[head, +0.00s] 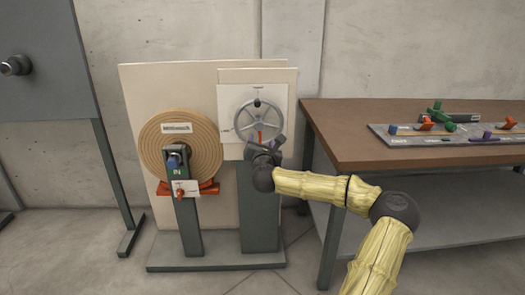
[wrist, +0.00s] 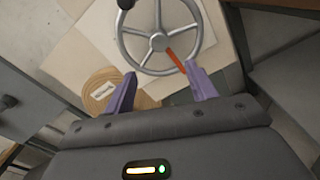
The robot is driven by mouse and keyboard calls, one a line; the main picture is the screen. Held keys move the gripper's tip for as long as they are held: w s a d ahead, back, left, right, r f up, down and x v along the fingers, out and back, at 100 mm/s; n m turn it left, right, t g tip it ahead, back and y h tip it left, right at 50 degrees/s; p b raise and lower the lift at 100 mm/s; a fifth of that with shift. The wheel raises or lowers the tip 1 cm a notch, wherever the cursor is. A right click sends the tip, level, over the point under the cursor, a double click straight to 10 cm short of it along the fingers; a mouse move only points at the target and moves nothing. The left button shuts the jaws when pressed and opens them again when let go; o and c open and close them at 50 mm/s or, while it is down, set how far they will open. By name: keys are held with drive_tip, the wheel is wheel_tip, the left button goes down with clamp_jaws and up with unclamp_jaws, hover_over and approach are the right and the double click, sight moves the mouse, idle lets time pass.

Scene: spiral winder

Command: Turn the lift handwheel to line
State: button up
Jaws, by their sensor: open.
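The lift handwheel (head: 259,121) is a grey spoked wheel on a white plate on the right board of the stand. It has a dark knob (head: 257,103) at its top and a red-orange pointer (head: 260,137) toward its bottom. Small labels sit above and left of the wheel; their text is too small to read. In the wrist view the handwheel (wrist: 157,38) lies ahead of my gripper (wrist: 162,88), with the red pointer at its lower right. The purple fingers are apart, with nothing between them, below the wheel rim. In the head view my gripper (head: 267,147) covers part of the lower rim.
A brown table (head: 350,140) with a tray of coloured parts (head: 455,133) is at right. A grey panel (head: 45,70) with a knob stands at far left.

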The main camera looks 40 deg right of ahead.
drive_tip(key=v, duration=0.5)
drive_tip(key=shift+s+a+p, duration=0.15)
drive_tip(key=shift+s+p, duration=0.05)
drive_tip(key=shift+p, duration=0.1)
